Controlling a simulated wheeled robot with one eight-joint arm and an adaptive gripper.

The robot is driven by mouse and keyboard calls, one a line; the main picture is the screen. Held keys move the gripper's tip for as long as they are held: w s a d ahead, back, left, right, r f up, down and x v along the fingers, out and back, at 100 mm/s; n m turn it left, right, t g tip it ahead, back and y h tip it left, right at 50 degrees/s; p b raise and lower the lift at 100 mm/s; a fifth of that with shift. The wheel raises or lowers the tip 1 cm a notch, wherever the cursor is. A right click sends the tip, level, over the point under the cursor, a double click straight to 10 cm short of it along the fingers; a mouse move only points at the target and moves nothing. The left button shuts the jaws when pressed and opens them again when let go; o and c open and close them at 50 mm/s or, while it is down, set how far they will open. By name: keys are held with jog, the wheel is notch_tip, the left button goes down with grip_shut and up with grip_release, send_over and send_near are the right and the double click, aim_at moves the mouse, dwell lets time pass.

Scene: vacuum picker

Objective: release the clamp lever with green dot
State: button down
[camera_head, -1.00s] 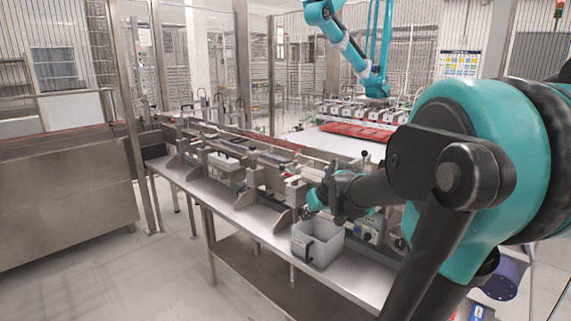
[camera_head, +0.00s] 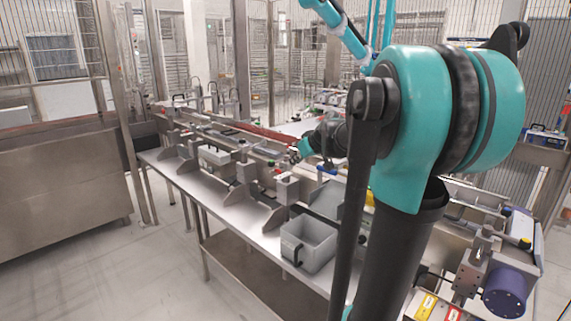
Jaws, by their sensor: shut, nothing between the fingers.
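My gripper (camera_head: 297,153) is small in the view, over the conveyor rail in the middle, at the end of my arm reaching in from the right. It is shut and I see nothing held in it. Small clamp parts and a red piece (camera_head: 280,168) lie along the rail just left of and below it. The clamp lever with the green dot is too small to tell for sure among them. Part of the rail behind my gripper and arm is hidden.
A grey open bin (camera_head: 310,243) with a dark handle stands on the steel bench (camera_head: 222,207) in front of the rail. Metal brackets line the bench. A purple motor (camera_head: 505,292) is at the lower right. The floor at left is clear.

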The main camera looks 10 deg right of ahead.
aim_at(278, 161)
jog(key=x, duration=0.3)
jog(key=w+r+x, duration=0.1)
jog(key=x, duration=0.7)
jog(key=shift+w+a+r, duration=0.2)
jog(key=shift+a+r, duration=0.1)
jog(key=shift+r, duration=0.05)
jog(key=shift+w+a+r, duration=0.1)
jog(key=shift+w+a, duration=0.1)
jog(key=shift+w, duration=0.25)
jog(key=shift+a, duration=0.1)
jog(key=shift+w+a+m+h, duration=0.15)
jog(key=shift+a+m+h, duration=0.05)
jog(key=shift+m+h, duration=0.1)
